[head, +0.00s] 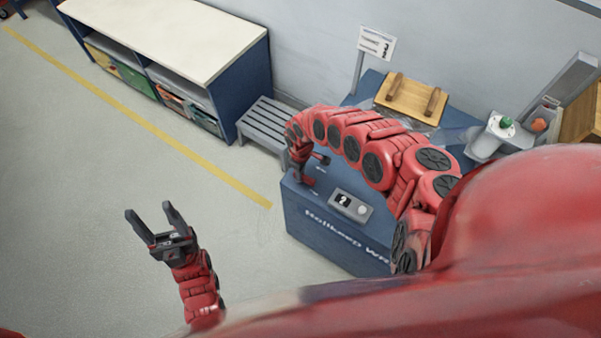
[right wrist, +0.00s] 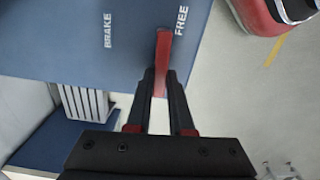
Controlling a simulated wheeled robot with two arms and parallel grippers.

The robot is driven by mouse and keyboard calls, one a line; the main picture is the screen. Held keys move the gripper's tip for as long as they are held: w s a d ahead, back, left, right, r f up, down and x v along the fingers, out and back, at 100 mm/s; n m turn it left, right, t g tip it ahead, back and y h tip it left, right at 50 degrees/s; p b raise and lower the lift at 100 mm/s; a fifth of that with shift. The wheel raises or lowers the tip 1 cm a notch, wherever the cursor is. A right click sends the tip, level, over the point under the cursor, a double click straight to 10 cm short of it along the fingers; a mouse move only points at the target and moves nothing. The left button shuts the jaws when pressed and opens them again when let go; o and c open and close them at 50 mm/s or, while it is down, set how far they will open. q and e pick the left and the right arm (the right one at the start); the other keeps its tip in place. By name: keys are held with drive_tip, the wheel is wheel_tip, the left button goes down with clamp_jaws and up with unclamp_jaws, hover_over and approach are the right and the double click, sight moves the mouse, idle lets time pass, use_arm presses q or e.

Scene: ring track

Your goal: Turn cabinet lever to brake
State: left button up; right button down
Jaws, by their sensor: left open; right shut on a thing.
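The blue cabinet (head: 312,242) stands at the centre in the head view, and its blue face (right wrist: 60,40) fills the upper left of the right wrist view. The red lever (right wrist: 163,46) lies beside the FREE label (right wrist: 181,21). The BRAKE label (right wrist: 108,30) is further left. My right gripper (right wrist: 161,80) is shut on the lever, with a dark finger on each side. In the head view my right gripper (head: 315,170) is at the cabinet's left end, and the lever is hard to make out there. My left gripper (head: 149,209) is open and empty over the floor.
A grey box with a question-mark display (head: 350,205) sits on the cabinet. A grey slatted bench (head: 268,120) and a white-topped shelf unit (head: 165,30) stand behind. A wooden tray (head: 411,99) and a green button (head: 505,122) are at the right.

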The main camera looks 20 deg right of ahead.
drive_tip(key=n+b, duration=0.1)
drive_tip(key=n, duration=0.2)
drive_tip(key=shift+w+f+b, duration=0.1)
drive_tip(key=shift+b, duration=0.2)
drive_tip(key=n+b, duration=0.1)
drive_tip(key=n, duration=0.2)
drive_tip(key=shift+w+n, duration=0.1)
drive_tip(key=shift+n, duration=0.3)
drive_tip(key=n, duration=0.5)
drive_tip(key=shift+w+b, duration=0.15)
drive_tip(key=shift+b, duration=0.2)
drive_tip(key=n, duration=0.5)
drive_tip(key=shift+n+b, duration=0.3)
drive_tip(key=c, duration=0.8)
unclamp_jaws()
drive_tip(key=shift+r, duration=0.2)
